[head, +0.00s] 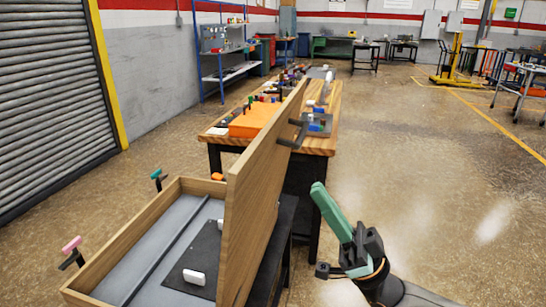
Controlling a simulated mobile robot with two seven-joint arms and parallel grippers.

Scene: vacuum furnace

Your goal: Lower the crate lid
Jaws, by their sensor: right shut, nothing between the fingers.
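The wooden crate (130,233) stands at the lower left, with a grey inside. Its wooden lid (254,200) stands raised, nearly upright, along the crate's right side. A dark handle (297,134) sticks out from the lid's right face near the top. My right gripper (320,192), with teal fingers, is to the right of the lid and apart from it. It is shut and empty, its fingers pointing up and to the left. My left gripper is not in view.
Inside the crate lie a dark panel and a white piece (194,277). Clamp-like parts with pink (71,244) and teal (156,174) tops stand at its left edge. A wooden workbench (322,145) with an orange bin (254,120) stands behind.

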